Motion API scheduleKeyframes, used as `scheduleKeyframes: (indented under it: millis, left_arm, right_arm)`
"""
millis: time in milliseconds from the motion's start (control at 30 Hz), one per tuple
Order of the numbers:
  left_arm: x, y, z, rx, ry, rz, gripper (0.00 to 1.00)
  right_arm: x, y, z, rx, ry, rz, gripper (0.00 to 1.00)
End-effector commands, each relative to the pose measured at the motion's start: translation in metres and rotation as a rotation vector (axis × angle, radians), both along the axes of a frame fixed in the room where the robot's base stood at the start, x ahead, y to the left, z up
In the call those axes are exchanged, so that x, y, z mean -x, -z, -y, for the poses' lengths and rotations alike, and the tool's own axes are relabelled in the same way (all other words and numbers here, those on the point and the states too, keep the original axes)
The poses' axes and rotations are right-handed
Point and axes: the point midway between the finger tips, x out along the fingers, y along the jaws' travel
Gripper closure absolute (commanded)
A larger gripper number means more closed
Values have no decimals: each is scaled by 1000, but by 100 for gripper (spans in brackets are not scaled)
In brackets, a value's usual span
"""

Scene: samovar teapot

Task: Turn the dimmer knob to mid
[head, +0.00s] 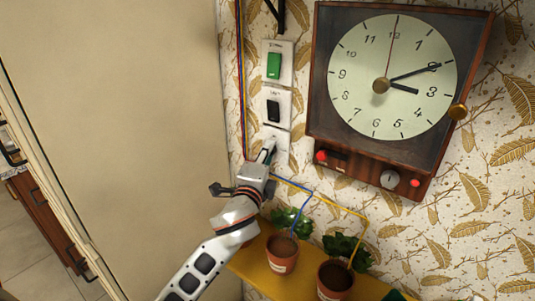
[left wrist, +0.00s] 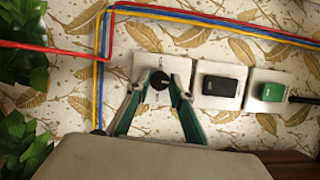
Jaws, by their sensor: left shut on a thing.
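The dimmer knob (left wrist: 159,81) is a small dark round knob on a white wall plate (left wrist: 147,63) in the left wrist view. My left gripper (left wrist: 160,86) has its two green-grey fingers on either side of the knob and is shut on it. In the head view my left gripper (head: 268,149) reaches up to the lowest wall plate (head: 281,139), and its fingers hide the knob there. The knob's exact setting cannot be read. My right gripper is in neither view.
Above the dimmer plate are a black switch (head: 273,110) and a green switch (head: 274,66). A wooden wall clock (head: 358,107) hangs close to the right. Potted plants stand on a yellow shelf (head: 305,282) below. Coloured wires (left wrist: 103,55) run around the plates.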

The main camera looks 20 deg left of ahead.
Motion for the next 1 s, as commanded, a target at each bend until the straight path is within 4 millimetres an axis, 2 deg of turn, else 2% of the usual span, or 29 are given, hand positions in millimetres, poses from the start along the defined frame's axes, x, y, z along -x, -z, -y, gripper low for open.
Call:
scheduleKeyframes:
  millis: [300,733,767,800,1000]
  left_arm:
    - [0,-1,0,76,-1,-27,100]
    - [0,-1,0,81,-1,-28,100]
    - [0,-1,0,81,-1,-28,73]
    - [0,-1,0,81,-1,-28,63]
    - [0,-1,0,81,-1,-28,63]
  right_arm:
    - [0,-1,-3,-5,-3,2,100]
    - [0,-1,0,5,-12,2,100]
    - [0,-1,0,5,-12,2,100]
    - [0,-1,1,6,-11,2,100]
    - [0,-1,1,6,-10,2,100]
